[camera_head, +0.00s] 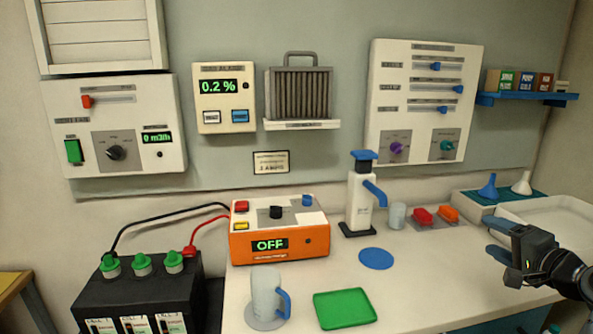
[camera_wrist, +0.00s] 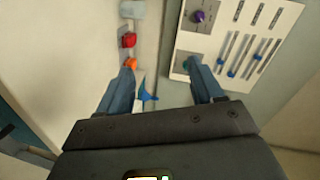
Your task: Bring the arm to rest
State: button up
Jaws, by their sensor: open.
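My gripper (camera_head: 490,238) is at the right of the head view, above the right part of the bench (camera_head: 420,285). Its blue fingers are apart and point left. In the wrist view my gripper (camera_wrist: 160,68) shows both fingers spread with nothing held between them. A blue funnel (camera_wrist: 147,97) shows beyond the left finger there, and it stands at the back right in the head view (camera_head: 488,188). My arm enters from the right edge; most of it is out of view.
The orange charger (camera_head: 310,244) reads OFF; leads run to the black battery (camera_head: 140,292). A jug (camera_head: 265,290), green mat (camera_head: 345,308), blue disc (camera_head: 376,258) and dispenser (camera_head: 360,205) stand on the bench. A white basin (camera_head: 545,217) lies behind my gripper. Wall panels (camera_head: 420,90) and a blue shelf (camera_head: 530,98) hang above.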

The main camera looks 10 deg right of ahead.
jog(key=s+a+f+n+g+h, duration=0.1)
jog(key=s+a+f+n, duration=0.1)
jog(key=s+a+f, duration=0.65)
jog(key=s+a+f+n+g+h, duration=0.1)
jog(key=s+a+f+n+h, duration=0.15)
jog(key=s+a+f, duration=0.6)
jog(key=s+a+r+n+y, duration=0.1)
jog(key=s+a+r+n, duration=0.2)
jog(key=s, duration=0.7)
jog(key=s+a+r+n+y, duration=0.1)
jog(key=s+a+r+n, duration=0.2)
jog(key=s, duration=0.7)
jog(key=s+a+r+n+y, duration=0.1)
jog(key=s+a+r+n, duration=0.2)
jog(key=s, duration=0.7)
jog(key=shift+s+a+r+n+t, duration=0.15)
jog(key=shift+a+r+n+t, duration=0.25)
jog(key=shift+a+r, duration=0.3)
